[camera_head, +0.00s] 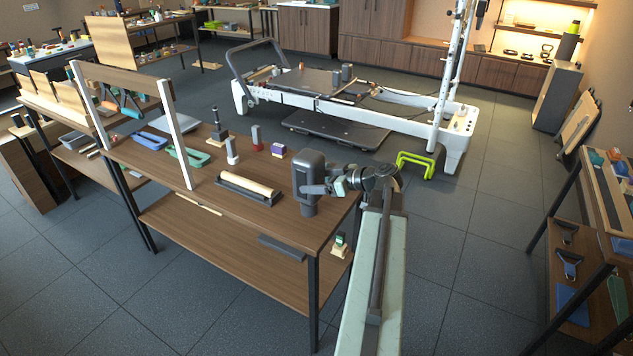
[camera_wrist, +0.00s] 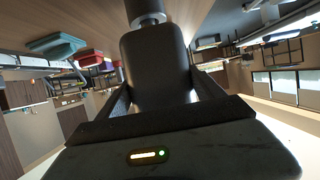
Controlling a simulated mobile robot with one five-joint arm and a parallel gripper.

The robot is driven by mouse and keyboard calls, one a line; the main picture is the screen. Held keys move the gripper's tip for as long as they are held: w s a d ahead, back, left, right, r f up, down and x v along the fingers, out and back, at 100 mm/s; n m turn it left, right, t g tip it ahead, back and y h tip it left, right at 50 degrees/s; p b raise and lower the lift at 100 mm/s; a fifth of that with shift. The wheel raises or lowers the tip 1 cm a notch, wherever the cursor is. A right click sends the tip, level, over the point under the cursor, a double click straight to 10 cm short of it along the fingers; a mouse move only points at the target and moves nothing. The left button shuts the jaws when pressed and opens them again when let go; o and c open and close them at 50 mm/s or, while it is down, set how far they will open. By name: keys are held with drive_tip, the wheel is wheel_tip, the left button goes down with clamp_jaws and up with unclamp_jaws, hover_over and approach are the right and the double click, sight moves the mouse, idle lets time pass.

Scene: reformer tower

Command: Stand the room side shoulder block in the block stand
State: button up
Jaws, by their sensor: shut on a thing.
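A dark grey shoulder block (camera_head: 308,172) with a rounded body and a short post below is held upright at the right end of the wooden workbench (camera_head: 178,168). My gripper (camera_head: 327,188) is shut on it from the right. In the wrist view the block (camera_wrist: 157,62) sits between both fingers of my gripper (camera_wrist: 160,98), its grey post (camera_wrist: 143,10) towards the top of the picture. I cannot tell whether the post touches the bench or is in anything. I cannot surely pick out the block stand.
A dark tray with a pale roller (camera_head: 248,187) lies left of the block. A red-based piece (camera_head: 257,142), a purple block (camera_head: 278,150) and a green tray (camera_head: 188,155) stand farther back. A white upright frame (camera_head: 176,135) rises at left. The reformer (camera_head: 340,105) is behind.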

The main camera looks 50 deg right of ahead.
drive_tip(key=shift+f+b, duration=0.45)
drive_tip(key=shift+f, duration=0.1)
drive_tip(key=o, duration=2.1)
drive_tip(key=p+v, duration=0.3)
drive_tip(key=v, duration=0.5)
